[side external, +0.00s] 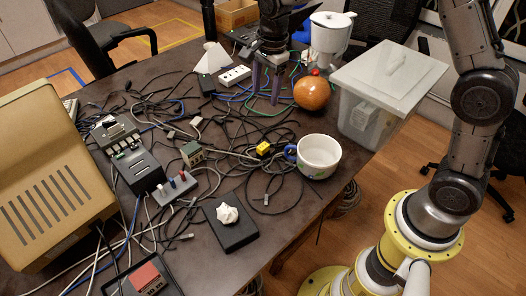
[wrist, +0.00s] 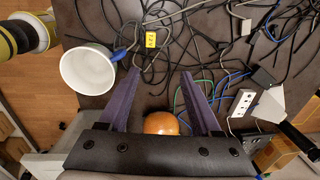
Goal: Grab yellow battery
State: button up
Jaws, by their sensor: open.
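The yellow battery (side external: 263,148) is a small yellow block lying among black cables on the dark table, just left of a white mug in the side view. In the wrist view the yellow battery (wrist: 151,40) shows near the top centre, beyond my fingertips. My gripper (side external: 265,97) is over the far part of the table, behind the battery and beside an orange ball-shaped object. In the wrist view my gripper (wrist: 158,72) has its two purple fingers wide apart with nothing between the tips but cables and table. The battery is apart from the fingers.
The white mug (side external: 318,157) with a blue handle stands close beside the battery. The orange round object (side external: 312,93), a lidded clear bin (side external: 372,118), a white pitcher (side external: 330,38) and a power strip (side external: 234,76) stand around my gripper. Tangled cables cover the table's middle.

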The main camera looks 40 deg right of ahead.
jog(key=g, duration=0.1)
send_over(263, 146)
notch_tip(263, 146, down, 14)
jog(key=shift+d+r, duration=0.1)
jog(key=shift+d, duration=0.05)
jog(key=shift+f, duration=3)
grip_shut()
